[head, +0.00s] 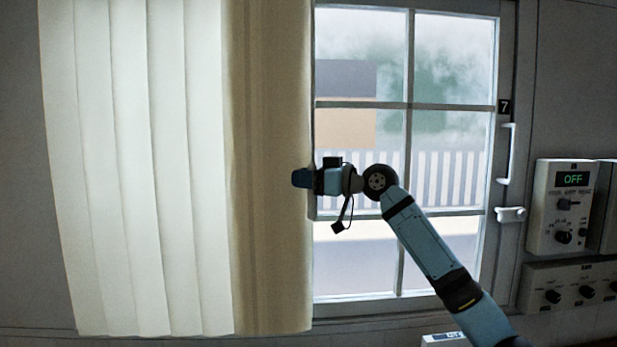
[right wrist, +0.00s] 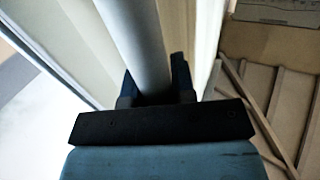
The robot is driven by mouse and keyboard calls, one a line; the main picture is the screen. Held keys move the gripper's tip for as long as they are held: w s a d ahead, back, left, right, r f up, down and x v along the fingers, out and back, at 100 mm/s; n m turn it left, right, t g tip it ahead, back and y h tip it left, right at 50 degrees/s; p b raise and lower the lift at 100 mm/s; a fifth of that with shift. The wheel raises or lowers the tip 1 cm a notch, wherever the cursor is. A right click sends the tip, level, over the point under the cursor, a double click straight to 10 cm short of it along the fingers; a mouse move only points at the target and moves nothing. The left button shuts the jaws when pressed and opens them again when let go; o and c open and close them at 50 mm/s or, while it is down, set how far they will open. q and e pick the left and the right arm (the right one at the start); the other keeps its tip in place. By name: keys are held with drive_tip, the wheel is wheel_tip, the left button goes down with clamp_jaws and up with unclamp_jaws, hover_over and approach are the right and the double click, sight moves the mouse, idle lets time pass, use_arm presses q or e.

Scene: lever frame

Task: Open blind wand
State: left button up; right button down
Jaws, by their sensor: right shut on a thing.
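The blind hangs at the left of the head view as tall white vertical slats (head: 130,170). A beige hanging panel (head: 268,100) lies along their right side and reaches the window. My right gripper (head: 300,178) is at the right edge of this panel, at about mid-height of the window. In the right wrist view, a pale grey rod, the wand (right wrist: 138,35), runs down between the dark fingers of my right gripper (right wrist: 155,88), which are shut on it. The wand cannot be made out in the head view. My left gripper is not in view.
A paned window (head: 450,60) fills the middle, with a white handle (head: 508,153) and a latch (head: 510,214) on its right frame. A control box (head: 565,205) reading OFF and a knob panel (head: 572,285) are on the right wall. My right arm crosses the lower window.

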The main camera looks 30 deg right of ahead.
idle(0.3)
drive_tip(key=c, duration=0.9)
unclamp_jaws()
drive_tip(key=shift+c, duration=0.2)
drive_tip(key=b+v, duration=0.5)
drive_tip(key=v, duration=0.8)
drive_tip(key=shift+s+d, duration=0.25)
drive_tip(key=shift+s, duration=0.1)
